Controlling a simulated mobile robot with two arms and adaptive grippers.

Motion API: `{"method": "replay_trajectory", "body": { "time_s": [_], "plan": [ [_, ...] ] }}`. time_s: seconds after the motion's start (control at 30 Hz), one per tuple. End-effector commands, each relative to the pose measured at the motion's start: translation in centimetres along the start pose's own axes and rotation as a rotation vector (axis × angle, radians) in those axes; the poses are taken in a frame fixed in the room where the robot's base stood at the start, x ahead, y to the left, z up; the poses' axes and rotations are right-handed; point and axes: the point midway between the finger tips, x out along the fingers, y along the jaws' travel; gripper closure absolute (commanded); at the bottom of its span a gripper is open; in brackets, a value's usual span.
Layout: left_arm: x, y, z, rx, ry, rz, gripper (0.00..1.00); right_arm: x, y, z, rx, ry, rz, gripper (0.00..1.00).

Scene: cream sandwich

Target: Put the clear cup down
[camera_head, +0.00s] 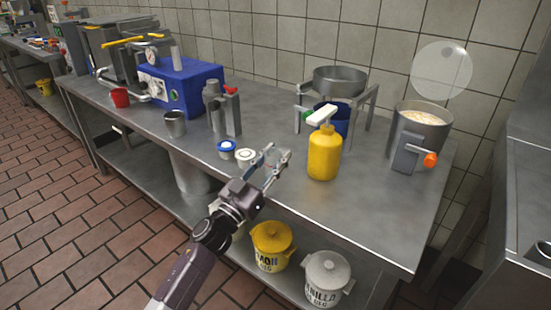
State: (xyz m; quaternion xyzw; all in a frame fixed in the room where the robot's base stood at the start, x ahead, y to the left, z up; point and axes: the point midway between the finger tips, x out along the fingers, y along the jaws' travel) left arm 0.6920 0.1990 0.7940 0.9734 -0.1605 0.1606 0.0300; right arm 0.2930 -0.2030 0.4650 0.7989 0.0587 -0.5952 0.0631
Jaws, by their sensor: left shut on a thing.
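The clear cup (280,154) is see-through and hard to make out. It shows faintly between the fingers of my left gripper (269,165), at the front edge of the steel table (345,208). My left gripper is shut on the cup. The fingers hide part of it, and I cannot tell whether its base touches the table top. My right gripper is out of view.
A blue-lidded tub (227,148) and a white-lidded tub (246,155) stand just left of the cup. The table's front right is clear. Yellow (272,246) and white (327,277) pots sit below.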

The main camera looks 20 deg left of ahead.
Motion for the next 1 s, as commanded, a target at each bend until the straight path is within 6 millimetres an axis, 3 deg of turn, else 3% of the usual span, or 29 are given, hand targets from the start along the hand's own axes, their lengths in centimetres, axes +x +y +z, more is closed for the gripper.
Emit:
{"method": "replay_trajectory", "body": {
  "time_s": [0.4,0.43,0.6,1.0],
  "plan": [
    [-0.1,0.0,0.29,-0.001,0.001,0.0,1.0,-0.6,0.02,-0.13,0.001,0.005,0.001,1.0],
    [-0.11,0.0,0.29,-0.001,0.001,0.0,0.69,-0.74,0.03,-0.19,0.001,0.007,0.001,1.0],
    [-0.09,-0.01,0.25,0.0,0.0,0.0,0.53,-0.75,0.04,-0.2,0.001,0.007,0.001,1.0],
    [0.09,-0.01,-0.27,0.001,0.001,0.0,0.53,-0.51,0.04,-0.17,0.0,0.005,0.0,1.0]
  ]
}}
